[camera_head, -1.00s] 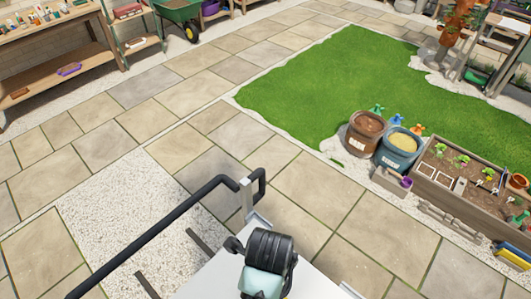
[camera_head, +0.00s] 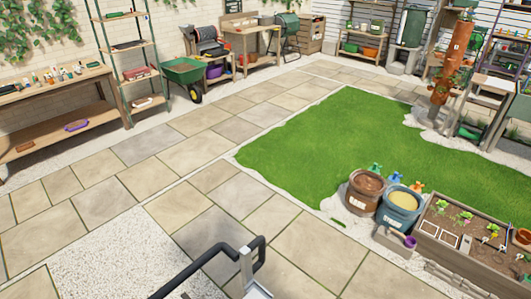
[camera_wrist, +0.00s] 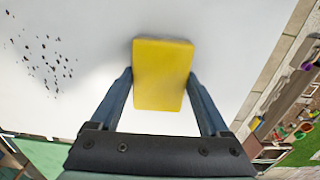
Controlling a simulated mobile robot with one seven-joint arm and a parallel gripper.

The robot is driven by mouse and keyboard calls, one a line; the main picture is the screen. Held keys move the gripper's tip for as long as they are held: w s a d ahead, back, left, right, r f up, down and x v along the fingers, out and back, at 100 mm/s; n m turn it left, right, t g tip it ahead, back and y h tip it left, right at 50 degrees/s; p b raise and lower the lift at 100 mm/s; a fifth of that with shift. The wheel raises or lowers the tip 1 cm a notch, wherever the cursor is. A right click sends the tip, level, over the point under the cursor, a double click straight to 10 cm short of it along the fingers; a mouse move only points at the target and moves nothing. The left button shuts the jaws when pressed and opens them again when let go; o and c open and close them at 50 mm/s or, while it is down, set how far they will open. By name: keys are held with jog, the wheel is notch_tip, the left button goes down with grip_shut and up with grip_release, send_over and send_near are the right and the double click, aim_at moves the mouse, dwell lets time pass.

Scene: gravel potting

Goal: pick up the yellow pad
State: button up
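The yellow pad (camera_wrist: 163,72) is a flat rectangular block. It shows in the middle of the wrist view, over a white surface (camera_wrist: 230,35). My gripper (camera_wrist: 161,78) has one dark finger against each long side of the pad, with no clear gap on either side, and looks shut on it. The far part of the pad sticks out past the fingertips. I cannot tell whether the pad still touches the white surface. The head view shows neither the pad nor the gripper.
Black specks (camera_wrist: 45,62) are scattered on the white surface. In the head view, a planter box (camera_head: 455,262) and two gravel pots, brown (camera_head: 366,190) and blue (camera_head: 399,208), stand at the right. A workbench (camera_head: 60,90) stands at the left. The paving between is clear.

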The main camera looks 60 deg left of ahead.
jog(key=c, duration=0.8)
jog(key=shift+o, duration=0.2)
notch_tip(320, 180, up, 10)
